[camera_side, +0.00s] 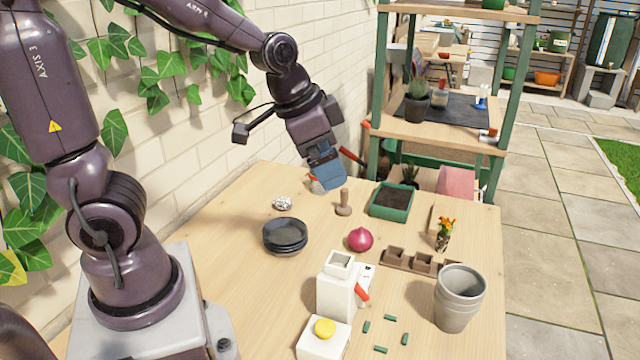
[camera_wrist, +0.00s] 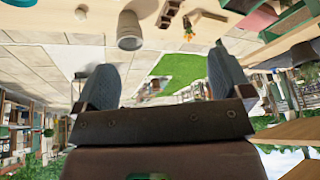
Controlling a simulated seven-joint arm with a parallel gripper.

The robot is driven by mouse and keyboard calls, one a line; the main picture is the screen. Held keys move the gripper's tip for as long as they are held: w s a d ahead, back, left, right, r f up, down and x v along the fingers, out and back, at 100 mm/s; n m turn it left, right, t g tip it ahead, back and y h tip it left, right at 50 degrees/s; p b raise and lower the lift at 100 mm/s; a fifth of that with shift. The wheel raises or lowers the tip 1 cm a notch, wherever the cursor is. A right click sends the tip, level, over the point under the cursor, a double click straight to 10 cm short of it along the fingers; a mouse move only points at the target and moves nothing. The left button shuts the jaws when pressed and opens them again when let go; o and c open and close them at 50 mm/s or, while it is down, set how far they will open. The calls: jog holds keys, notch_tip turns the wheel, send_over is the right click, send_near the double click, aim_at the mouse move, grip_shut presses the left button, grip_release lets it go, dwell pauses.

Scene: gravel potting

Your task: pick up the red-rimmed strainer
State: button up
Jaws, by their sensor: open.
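My gripper (camera_side: 327,176) is at the far end of the wooden table in the side view, angled downward. In the wrist view its two fingers stand wide apart with nothing between them, and the gripper (camera_wrist: 162,72) faces paving and grass. A small pale object with a bit of red at its edge (camera_side: 314,183) shows just left of the fingers in the side view. It is mostly hidden by my gripper, so I cannot tell whether it is the red-rimmed strainer or whether the fingers touch it. No strainer shows clearly in the wrist view.
Near my gripper are a wooden tamper (camera_side: 344,204), a green soil tray (camera_side: 391,202) and a crumpled silvery lump (camera_side: 283,203). A green-posted shelf (camera_side: 378,100) rises behind.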

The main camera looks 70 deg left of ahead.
jog(key=w+a+f+m+g+y, duration=0.1)
jog(key=w+a+f+m+y, duration=0.2)
jog(key=a+f, duration=0.45)
jog(key=w+a+f+m+g+y, duration=0.1)
jog(key=w+a+f+m+y, duration=0.2)
jog(key=a+f, duration=0.5)
jog(key=w+a+f+m+t+y, duration=0.1)
jog(key=w+a+f+m+y, duration=0.1)
jog(key=a+m, duration=0.3)
jog(key=w+a+f+m+t+y, duration=0.1)
jog(key=w+a+f+m, duration=0.3)
jog(key=a, duration=0.5)
jog(key=w+a+f+m+t+y, duration=0.1)
jog(key=w+a+f+m+y, duration=0.2)
jog(key=a, duration=0.5)
jog(key=shift+f+m, duration=0.7)
jog(key=shift+m, duration=0.6)
jog(key=shift+c, duration=0.5)
jog(key=shift+t, duration=0.3)
jog(key=c, duration=0.9)
